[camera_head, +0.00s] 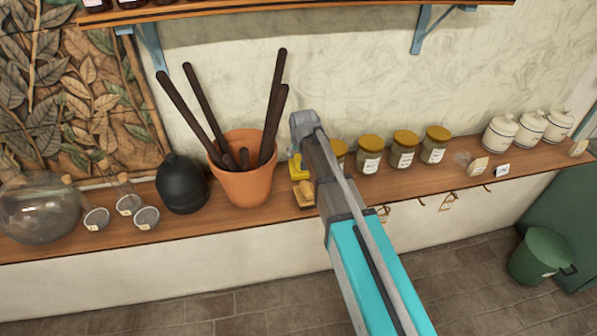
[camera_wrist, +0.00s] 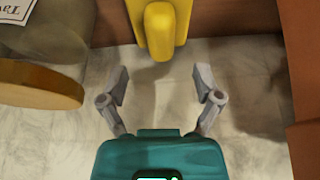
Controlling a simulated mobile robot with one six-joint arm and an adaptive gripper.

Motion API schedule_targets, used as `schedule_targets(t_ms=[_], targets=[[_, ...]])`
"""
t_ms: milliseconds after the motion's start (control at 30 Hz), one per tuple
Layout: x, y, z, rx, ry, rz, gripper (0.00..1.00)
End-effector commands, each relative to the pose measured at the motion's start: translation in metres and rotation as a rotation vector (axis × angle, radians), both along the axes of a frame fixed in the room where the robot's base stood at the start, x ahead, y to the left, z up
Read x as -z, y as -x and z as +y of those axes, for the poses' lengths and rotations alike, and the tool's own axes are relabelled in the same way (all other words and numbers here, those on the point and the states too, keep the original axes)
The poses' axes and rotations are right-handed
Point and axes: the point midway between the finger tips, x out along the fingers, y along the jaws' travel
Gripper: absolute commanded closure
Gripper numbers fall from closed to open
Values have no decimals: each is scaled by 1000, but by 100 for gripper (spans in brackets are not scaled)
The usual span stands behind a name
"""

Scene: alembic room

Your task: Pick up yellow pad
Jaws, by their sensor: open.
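The yellow pad (camera_head: 297,167) is on the wooden shelf between the terracotta pot and the jars, partly hidden behind my arm in the head view. It also shows in the wrist view (camera_wrist: 162,28) at the top centre, as a yellow block with a rounded lower end. My gripper (camera_wrist: 162,82) is open, with one finger on each side of the pad's line. The pad's visible end lies just ahead of the fingertips, and nothing is held. In the head view, my gripper's fingers are not clear behind the arm.
The terracotta pot (camera_head: 245,186) with dark rods stands close to the left of the pad. Yellow-lidded jars (camera_head: 370,160) stand to its right. A tan block (camera_head: 304,193) sits in front of it on the shelf (camera_head: 225,217). The pale wall (camera_head: 350,75) is behind.

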Motion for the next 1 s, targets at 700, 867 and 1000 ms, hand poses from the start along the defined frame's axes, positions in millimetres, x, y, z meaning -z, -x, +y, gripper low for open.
schedule_targets(t_ms=[700, 867, 1000], targets=[[12, -4, 0, 1, 0, 0, 17], [25, -8, 2, 1, 0, 0, 17], [36, -12, 3, 1, 0, 0, 17]])
